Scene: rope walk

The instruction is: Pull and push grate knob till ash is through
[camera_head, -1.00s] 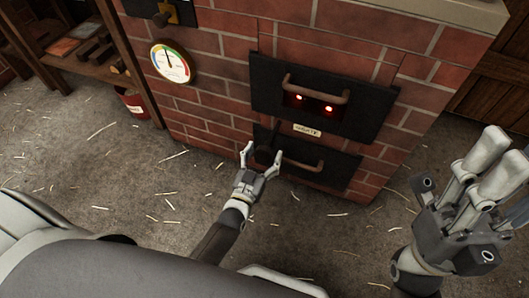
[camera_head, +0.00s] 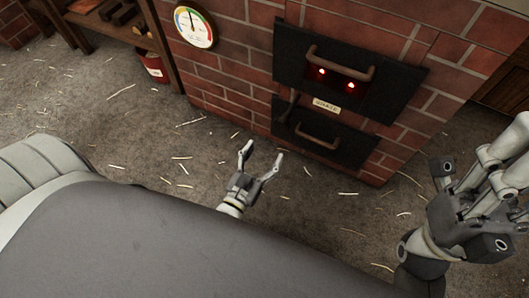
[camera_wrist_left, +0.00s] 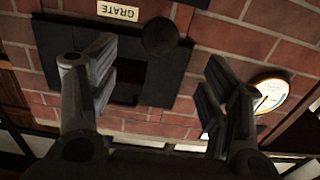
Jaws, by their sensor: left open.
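The grate knob (camera_head: 288,108) is a dark round knob at the left of the brick furnace front, beside the small GRATE label (camera_head: 326,105). In the left wrist view the knob (camera_wrist_left: 160,37) shows beyond the fingers, near the upside-down label (camera_wrist_left: 118,11). My left gripper (camera_head: 263,153) is open and empty, below and left of the knob and apart from it. In the left wrist view its two fingers (camera_wrist_left: 155,88) are spread wide. My right gripper (camera_head: 485,165) is large at the right edge, partly cut off; its jaw opening is unclear. No ash is visible.
Above the knob is a black door (camera_head: 390,92) with a bar handle and two red glowing holes. Below is a lower black door (camera_head: 345,150) with its own handle. A dial gauge (camera_head: 194,27) and a red bucket (camera_head: 152,66) are left. Straw litters the open floor.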

